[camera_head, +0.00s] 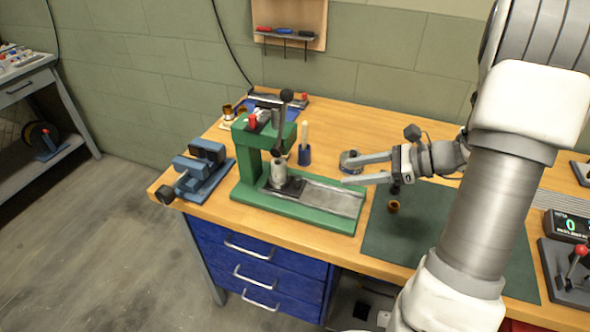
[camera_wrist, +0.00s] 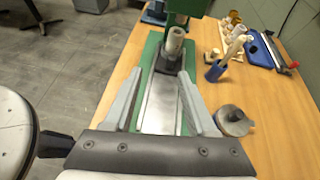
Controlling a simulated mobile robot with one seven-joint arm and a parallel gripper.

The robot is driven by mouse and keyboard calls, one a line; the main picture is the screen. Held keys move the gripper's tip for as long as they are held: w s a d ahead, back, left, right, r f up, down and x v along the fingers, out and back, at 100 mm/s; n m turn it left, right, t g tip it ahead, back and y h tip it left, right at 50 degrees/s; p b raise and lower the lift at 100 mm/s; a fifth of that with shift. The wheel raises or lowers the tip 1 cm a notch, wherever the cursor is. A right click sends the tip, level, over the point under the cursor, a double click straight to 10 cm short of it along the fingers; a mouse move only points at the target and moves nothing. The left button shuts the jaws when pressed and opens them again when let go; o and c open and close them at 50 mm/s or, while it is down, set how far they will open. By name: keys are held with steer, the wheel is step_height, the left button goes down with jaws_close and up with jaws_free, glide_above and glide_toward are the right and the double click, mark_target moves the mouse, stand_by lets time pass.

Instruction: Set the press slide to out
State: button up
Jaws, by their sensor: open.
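The green press (camera_head: 246,165) stands on the wooden workbench, with a grey cylinder (camera_head: 278,174) on its dark slide (camera_head: 292,187) beneath the press head. The slide sits at the press end of the metal track (camera_head: 328,197), and the track's right part is bare. In the wrist view the cylinder (camera_wrist: 174,45) stands at the far end of the track (camera_wrist: 160,103). My gripper (camera_head: 347,172) is open and empty, above the right end of the track and apart from the slide. In the wrist view its fingers (camera_wrist: 162,85) flank the track.
A blue vise (camera_head: 205,170) is left of the press. A blue holder with a pale-handled tool (camera_head: 304,152) stands behind the track. A round grey metal object (camera_wrist: 232,121) is right of my fingers. A dark green mat (camera_head: 385,235) holds a small copper ring (camera_head: 393,206).

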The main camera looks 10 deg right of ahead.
mark_target(301, 177)
steer(key=shift+m+t, duration=0.5)
steer(key=shift+m, duration=0.4)
steer(key=x, duration=0.5)
steer(key=d+f+b+x, duration=0.1)
steer(key=x, duration=0.5)
steer(key=w+d+f+x, duration=0.1)
steer(key=x, duration=0.4)
steer(key=shift+w+a+f+b, duration=0.2)
steer(key=shift+a+b, duration=0.05)
steer(key=shift+b, duration=0.05)
jaws_close()
steer(key=shift+d, duration=0.1)
